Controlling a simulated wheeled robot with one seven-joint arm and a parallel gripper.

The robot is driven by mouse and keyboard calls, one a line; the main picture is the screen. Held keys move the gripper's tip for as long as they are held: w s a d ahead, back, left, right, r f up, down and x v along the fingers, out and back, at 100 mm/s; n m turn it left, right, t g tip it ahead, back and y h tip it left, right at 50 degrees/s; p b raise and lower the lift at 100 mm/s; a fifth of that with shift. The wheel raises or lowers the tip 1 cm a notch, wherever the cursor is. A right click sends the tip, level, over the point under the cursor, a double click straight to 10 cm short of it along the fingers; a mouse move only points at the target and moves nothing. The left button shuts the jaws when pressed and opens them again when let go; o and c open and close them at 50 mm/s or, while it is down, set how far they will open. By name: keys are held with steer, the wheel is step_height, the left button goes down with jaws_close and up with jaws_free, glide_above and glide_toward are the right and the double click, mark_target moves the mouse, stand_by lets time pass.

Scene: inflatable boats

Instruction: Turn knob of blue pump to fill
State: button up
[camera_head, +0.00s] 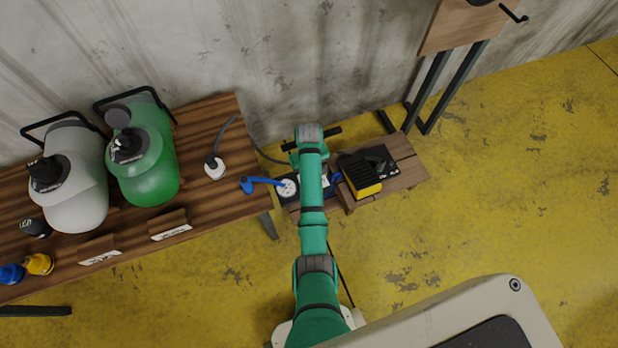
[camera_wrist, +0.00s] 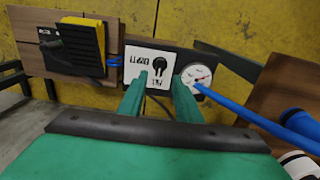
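The pump's white panel (camera_wrist: 137,57), with black markings, is in the middle of the wrist view. A black knob (camera_wrist: 159,65) sits on it. A round white gauge (camera_wrist: 195,76) with a blue hose (camera_wrist: 240,108) is beside the panel. The gauge (camera_head: 287,188) and hose (camera_head: 262,181) also show in the head view, left of my green arm, which hides most of the panel. My gripper (camera_wrist: 160,80) is open, its two green fingers pointing at the panel on either side of the knob. I cannot tell how far the fingertips are from the knob.
A yellow and black device (camera_head: 365,190) lies on the low wooden bench (camera_head: 408,174) right of my arm. A wooden table (camera_head: 235,205) at left holds a green tank (camera_head: 152,180), a white tank (camera_head: 80,200) and small blue and yellow caps. The yellow floor at right is clear.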

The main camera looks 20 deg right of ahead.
steer(key=shift+r, duration=1.95)
steer(key=s+a+f+t, duration=0.4)
steer(key=s+a+f, duration=0.3)
steer(key=s+f, duration=0.1)
steer(key=s+a+r+t+h, duration=0.1)
steer(key=s+a+r+t, duration=0.15)
steer(key=s, duration=0.25)
steer(key=s+a+r+t, duration=0.1)
steer(key=s+a, duration=0.2)
steer(key=s, duration=0.3)
steer(key=s+a+r+t, duration=0.1)
steer(key=s+r+t, duration=0.1)
steer(key=s+r, duration=0.3)
steer(key=s+a+r+t, duration=0.2)
steer(key=s+r, duration=0.3)
steer(key=r, duration=0.9)
steer(key=s+a+r+t+y, duration=0.1)
steer(key=s+r+t, duration=0.3)
steer(key=r, duration=0.5)
steer(key=shift+s+a+r+m, duration=0.15)
steer(key=shift+s+a+m, duration=0.15)
steer(key=shift+s, duration=0.75)
